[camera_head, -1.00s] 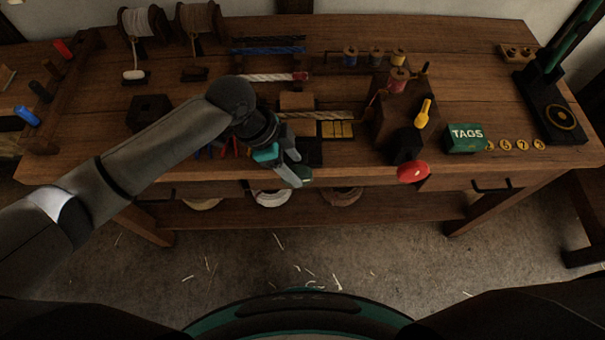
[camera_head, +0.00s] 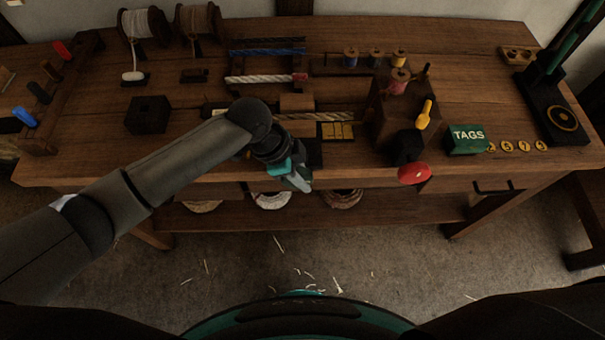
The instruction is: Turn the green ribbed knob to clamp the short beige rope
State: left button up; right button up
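The short beige rope (camera_head: 328,116) lies across the bench near its front, its left part hidden behind my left arm. It runs past a brown wooden block (camera_head: 296,102) and a dark clamp base (camera_head: 314,152). My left gripper (camera_head: 299,182) points down at the bench's front edge, just in front of the clamp base. A small dark green patch of what looks like the ribbed knob (camera_head: 305,172) shows right beside the fingertips. The fingers hide most of it, and I cannot tell whether they grip it. My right gripper is out of view.
A wooden stand (camera_head: 389,118) with a yellow handle (camera_head: 424,113) and a red knob (camera_head: 414,173) stands to the right. A green TAGS box (camera_head: 467,139) is further right. A white rope (camera_head: 262,78) lies behind, and a dark block (camera_head: 148,115) stands left.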

pick_arm(q)
grip_shut()
jog(key=shift+r+y+p, duration=0.15)
jog(key=shift+y+p, duration=0.25)
jog(key=shift+p, duration=0.5)
jog(key=shift+d+y+p, duration=0.1)
jog(key=shift+y+p, duration=1)
jog(key=shift+p, duration=0.15)
jog(key=shift+f+y+p, duration=0.3)
jog(key=shift+y+p, duration=0.3)
jog(key=shift+y, duration=0.4)
jog(key=shift+f+y, duration=0.15)
jog(key=shift+y, duration=0.65)
jog(key=shift+a, duration=0.2)
jog(key=o, duration=0.6)
grip_release()
